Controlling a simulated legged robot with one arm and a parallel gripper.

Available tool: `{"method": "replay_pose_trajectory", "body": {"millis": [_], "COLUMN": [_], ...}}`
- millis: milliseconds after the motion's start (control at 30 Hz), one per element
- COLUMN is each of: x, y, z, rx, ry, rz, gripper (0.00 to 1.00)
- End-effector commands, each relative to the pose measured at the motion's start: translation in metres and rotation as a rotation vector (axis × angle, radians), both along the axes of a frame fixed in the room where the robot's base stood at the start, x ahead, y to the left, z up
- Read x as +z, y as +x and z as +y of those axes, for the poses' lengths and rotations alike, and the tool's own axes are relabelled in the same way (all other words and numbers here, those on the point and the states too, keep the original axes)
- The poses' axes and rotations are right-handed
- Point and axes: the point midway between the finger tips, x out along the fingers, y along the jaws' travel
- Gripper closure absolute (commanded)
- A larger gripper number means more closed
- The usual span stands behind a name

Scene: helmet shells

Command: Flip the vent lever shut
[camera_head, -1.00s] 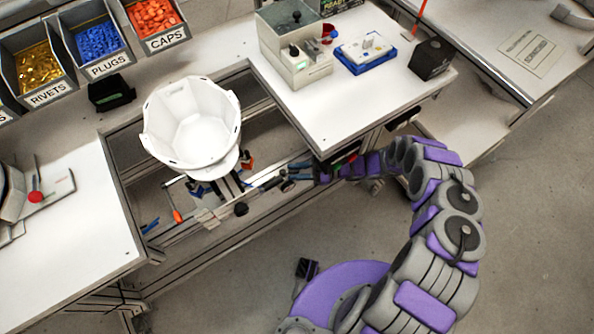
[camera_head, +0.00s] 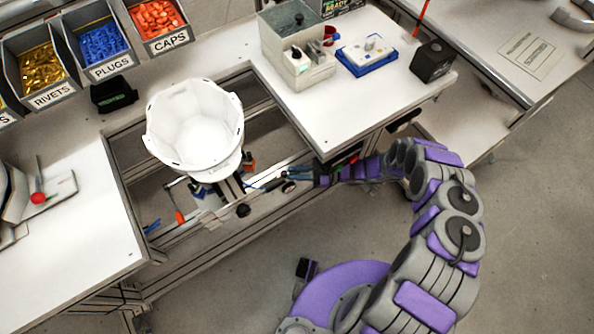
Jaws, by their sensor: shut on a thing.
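A white helmet shell (camera_head: 195,128) sits open side up on a stand in the gap between two white tabletops. My arm comes in from the right below the right tabletop. My gripper (camera_head: 262,186) is at its far end, low and just right of the shell's lower side. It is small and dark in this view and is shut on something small. The vent lever cannot be made out, as the fingers and the fixture parts crowd that spot.
Bins of rivets (camera_head: 38,75), plugs (camera_head: 97,42) and caps (camera_head: 156,18) stand at the back left. An orange-handled tool (camera_head: 180,216) hangs below the shell. The right tabletop (camera_head: 335,120) overhangs close to my arm. A grey box device (camera_head: 297,50) and a blue tray (camera_head: 367,60) stand on it.

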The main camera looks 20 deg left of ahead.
Motion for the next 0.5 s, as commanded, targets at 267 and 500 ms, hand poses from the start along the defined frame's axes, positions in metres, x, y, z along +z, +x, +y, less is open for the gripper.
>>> {"method": "replay_pose_trajectory", "body": {"millis": [267,500], "x": [0.005,0.004], "y": [-0.008,-0.016], "z": [-0.002,-0.002], "rx": [-0.182,-0.364], "ry": [-0.003,-0.003], "rz": [0.007,0.007], "gripper": [1.0,1.0]}}
